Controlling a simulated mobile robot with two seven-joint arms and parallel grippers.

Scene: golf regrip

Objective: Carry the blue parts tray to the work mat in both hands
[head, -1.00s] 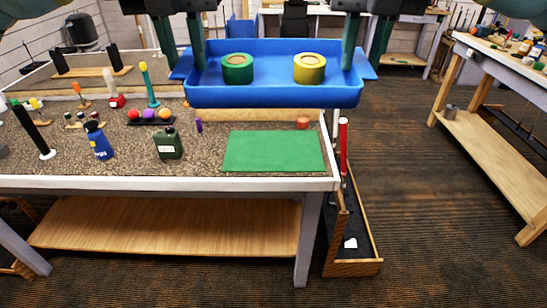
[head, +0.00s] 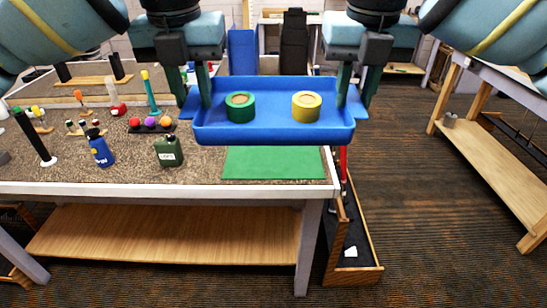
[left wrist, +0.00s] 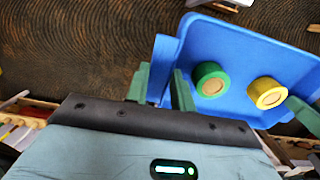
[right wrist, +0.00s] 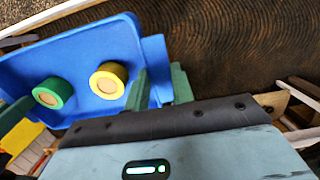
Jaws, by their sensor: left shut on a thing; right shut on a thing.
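The blue parts tray (head: 274,134) is held level in the air between my two grippers. A green tape roll (head: 240,107) and a yellow tape roll (head: 306,106) lie in it. My left gripper (head: 193,97) is shut on the tray's left end, its fingers on either side of the end wall; the left wrist view shows this grip (left wrist: 163,92). My right gripper (head: 355,97) is shut on the right end, also seen in the right wrist view (right wrist: 158,90). The green work mat (head: 272,165) lies on the bench below; the tray hides its far part.
The bench (head: 120,188) also bears a green bottle (head: 169,152), a blue bottle (head: 100,149), a rack with coloured balls (head: 150,126) and a black upright grip (head: 34,138), all left of the mat. A second bench (head: 500,85) stands at the right.

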